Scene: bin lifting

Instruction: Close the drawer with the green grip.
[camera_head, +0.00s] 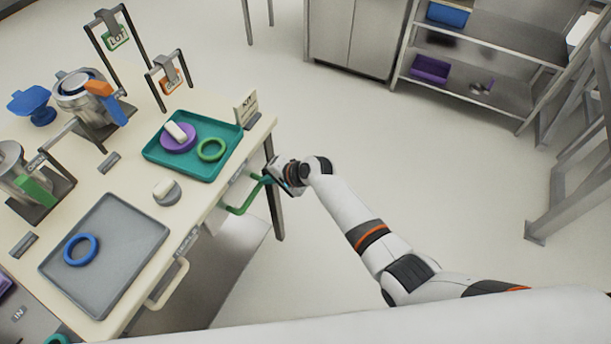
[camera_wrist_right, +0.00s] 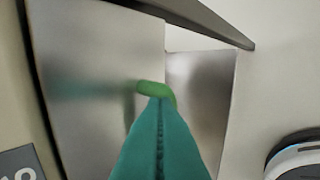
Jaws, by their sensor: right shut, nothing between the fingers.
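The green grip (camera_head: 241,208) is a bar handle below the right edge of the table, under the far half of the tabletop. How far its drawer stands out is hard to tell from here. My right gripper (camera_head: 267,180) is beside the far end of the grip. In the wrist view its teal fingers (camera_wrist_right: 160,125) are shut with nothing between them. Their tips overlap the green grip (camera_wrist_right: 153,88) in that picture, partly hiding it; I cannot tell whether they touch. My left gripper is not in view.
A second drawer has a cream grip (camera_head: 168,286) nearer to me. The table carries a teal tray (camera_head: 165,158) with rings and a grey tray (camera_head: 62,284) with a blue ring (camera_head: 81,237). A table leg (camera_head: 274,205) stands close to my gripper. Floor to the right is clear.

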